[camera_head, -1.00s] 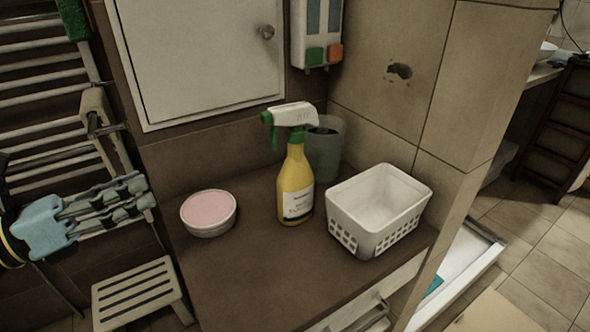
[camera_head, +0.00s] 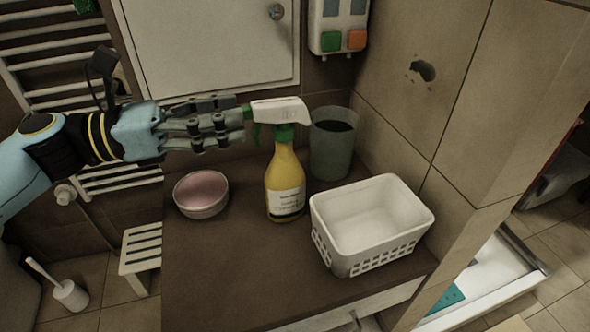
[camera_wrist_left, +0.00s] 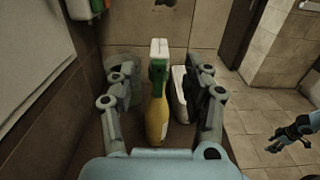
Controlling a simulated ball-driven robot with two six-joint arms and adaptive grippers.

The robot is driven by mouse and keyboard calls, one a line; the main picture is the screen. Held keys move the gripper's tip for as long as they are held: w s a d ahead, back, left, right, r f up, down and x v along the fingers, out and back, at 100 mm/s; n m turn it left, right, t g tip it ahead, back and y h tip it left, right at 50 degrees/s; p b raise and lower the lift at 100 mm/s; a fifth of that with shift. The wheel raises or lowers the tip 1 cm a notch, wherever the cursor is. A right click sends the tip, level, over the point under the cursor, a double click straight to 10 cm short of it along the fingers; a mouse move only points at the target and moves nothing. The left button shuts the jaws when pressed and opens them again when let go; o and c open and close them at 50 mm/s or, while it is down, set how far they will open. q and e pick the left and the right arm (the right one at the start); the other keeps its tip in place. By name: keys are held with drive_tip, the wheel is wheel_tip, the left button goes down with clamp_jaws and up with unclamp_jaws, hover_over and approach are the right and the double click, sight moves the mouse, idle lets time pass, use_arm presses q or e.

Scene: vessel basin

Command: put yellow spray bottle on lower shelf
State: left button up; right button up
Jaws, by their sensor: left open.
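The yellow spray bottle (camera_head: 285,183), with a white and green spray head, stands upright on the brown counter (camera_head: 235,265). My left gripper (camera_head: 245,122) is open and comes in from the left at the height of the spray head, its fingertips close beside it. In the left wrist view the bottle (camera_wrist_left: 156,120) shows ahead between the two open fingers (camera_wrist_left: 160,100); whether they touch it I cannot tell. My right gripper (camera_wrist_left: 290,136) shows small at the right of the left wrist view. I cannot make out a lower shelf.
A white basket (camera_head: 368,225) stands right of the bottle and a grey-green cup (camera_head: 332,145) behind it. A round pink-topped dish (camera_head: 201,193) sits to its left. A wall dispenser (camera_head: 338,25) hangs above. The counter's front left is clear.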

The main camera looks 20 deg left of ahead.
sight(283, 101)
use_arm(q)
drive_tip(key=x, duration=0.3)
drive_tip(key=shift+w+d+r+p, duration=0.1)
drive_tip(key=shift+d+p, duration=0.05)
drive_tip(key=shift+p, duration=0.25)
drive_tip(key=p+x, duration=0.2)
drive_tip(key=x, duration=0.2)
drive_tip(key=shift+w+d+r, duration=0.15)
drive_tip(key=shift+w, duration=0.05)
drive_tip(key=shift+w+d+p, duration=0.25)
drive_tip(key=shift+d+p, duration=0.05)
drive_tip(key=shift+d, duration=0.1)
drive_tip(key=shift+s+a+f, duration=0.1)
drive_tip(key=shift+a+f, duration=0.05)
drive_tip(key=shift+f, duration=0.05)
use_arm(e)
drive_tip(key=r, duration=0.3)
drive_tip(key=shift+s+a+r, duration=0.2)
drive_tip(key=shift+a+r, duration=0.1)
drive_tip(key=shift+r, duration=0.05)
use_arm(q)
drive_tip(key=c, duration=0.9)
clamp_jaws()
use_arm(e)
drive_tip(key=shift+a, duration=0.45)
